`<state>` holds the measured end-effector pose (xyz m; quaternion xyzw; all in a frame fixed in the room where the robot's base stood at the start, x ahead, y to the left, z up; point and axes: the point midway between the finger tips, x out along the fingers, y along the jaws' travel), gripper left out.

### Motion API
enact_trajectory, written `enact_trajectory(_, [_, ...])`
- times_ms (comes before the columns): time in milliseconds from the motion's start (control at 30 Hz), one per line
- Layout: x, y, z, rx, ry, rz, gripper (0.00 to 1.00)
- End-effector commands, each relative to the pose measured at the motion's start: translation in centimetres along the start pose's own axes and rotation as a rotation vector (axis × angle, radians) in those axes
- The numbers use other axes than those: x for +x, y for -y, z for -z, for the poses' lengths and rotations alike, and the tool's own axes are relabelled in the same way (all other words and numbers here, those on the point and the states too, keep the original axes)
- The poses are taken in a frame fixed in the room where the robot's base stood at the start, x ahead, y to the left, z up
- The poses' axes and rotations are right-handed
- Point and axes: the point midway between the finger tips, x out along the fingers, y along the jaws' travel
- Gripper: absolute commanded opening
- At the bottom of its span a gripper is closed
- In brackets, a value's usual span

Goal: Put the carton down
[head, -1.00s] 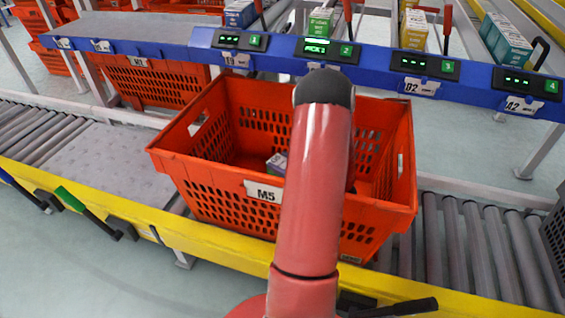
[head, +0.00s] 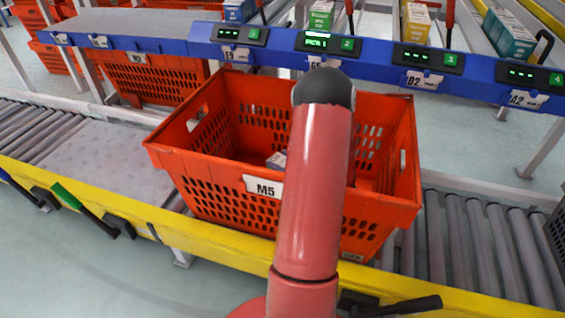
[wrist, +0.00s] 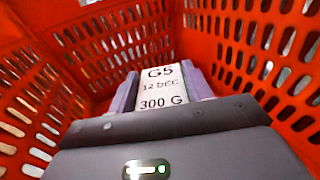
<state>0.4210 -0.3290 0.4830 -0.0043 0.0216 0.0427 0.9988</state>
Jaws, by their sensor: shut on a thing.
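The carton (wrist: 160,86) is held between the two fingers of my gripper (wrist: 161,90) in the wrist view. Its white face reads "G5, 12 DEC, 300 G". The orange tote (head: 225,185) labelled M5 surrounds the carton and gripper, and its perforated walls fill the wrist view. In the head view a small part of the carton (head: 277,161) shows inside the tote, left of my red arm. My arm hides the rest of the carton and the gripper there. I cannot tell whether the carton touches the tote floor.
The tote stands on a roller conveyor (head: 470,240) with a yellow front rail (head: 215,240). A blue shelf beam (head: 385,58) with numbered displays runs behind it. Several cartons stand beyond the beam. Another orange tote (head: 165,78) is at back left.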

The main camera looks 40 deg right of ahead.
Motion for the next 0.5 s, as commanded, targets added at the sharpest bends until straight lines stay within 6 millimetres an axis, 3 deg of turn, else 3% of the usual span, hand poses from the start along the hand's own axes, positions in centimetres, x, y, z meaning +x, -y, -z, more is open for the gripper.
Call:
enact_trajectory(233, [0.02, 0.00, 0.14, -0.001, 0.001, 0.000, 0.16])
enact_trajectory(267, [0.01, -0.01, 0.18, 0.000, 0.000, 0.000, 0.52])
enact_trajectory(400, [0.00, -0.01, 0.19, 0.000, 0.000, 0.000, 0.71])
enact_trajectory(500, [0.00, -0.01, 0.19, 0.000, 0.000, 0.000, 0.72])
